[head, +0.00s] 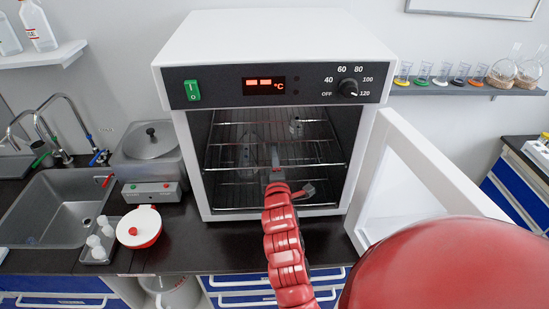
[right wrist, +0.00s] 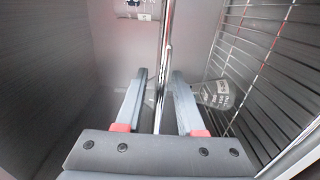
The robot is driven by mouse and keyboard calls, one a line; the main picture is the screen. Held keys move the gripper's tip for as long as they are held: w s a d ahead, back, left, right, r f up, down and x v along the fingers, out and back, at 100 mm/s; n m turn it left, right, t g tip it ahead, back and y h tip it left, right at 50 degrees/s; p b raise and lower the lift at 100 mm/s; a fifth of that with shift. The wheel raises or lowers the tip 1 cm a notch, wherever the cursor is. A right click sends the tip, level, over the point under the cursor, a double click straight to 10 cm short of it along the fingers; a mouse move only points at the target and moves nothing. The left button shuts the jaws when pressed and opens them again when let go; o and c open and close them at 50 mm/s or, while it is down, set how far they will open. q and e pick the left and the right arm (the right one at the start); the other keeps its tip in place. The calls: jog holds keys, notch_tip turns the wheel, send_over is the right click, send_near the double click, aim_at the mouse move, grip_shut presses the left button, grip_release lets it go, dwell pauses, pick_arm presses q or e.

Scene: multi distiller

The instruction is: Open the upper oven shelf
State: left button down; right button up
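The white oven (head: 265,45) stands on the counter with its door (head: 415,175) swung wide open to the right. My right gripper (head: 275,155) reaches into the oven at the front of the upper shelf. In the right wrist view, its two fingers (right wrist: 159,76) are apart, with a thin metal bar (right wrist: 160,60) running between them. The bar looks like a shelf bar; whether a finger touches it is hard to tell. My left gripper is not in view.
A labelled flask (right wrist: 218,95) shows beside the right finger, near a wire grid (right wrist: 275,75). Left of the oven are a sink (head: 50,215), a grey bath (head: 150,160) and a red-and-white pot (head: 139,228). A glassware shelf (head: 450,91) hangs to the right.

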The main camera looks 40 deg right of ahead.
grip_shut()
dwell(1.4)
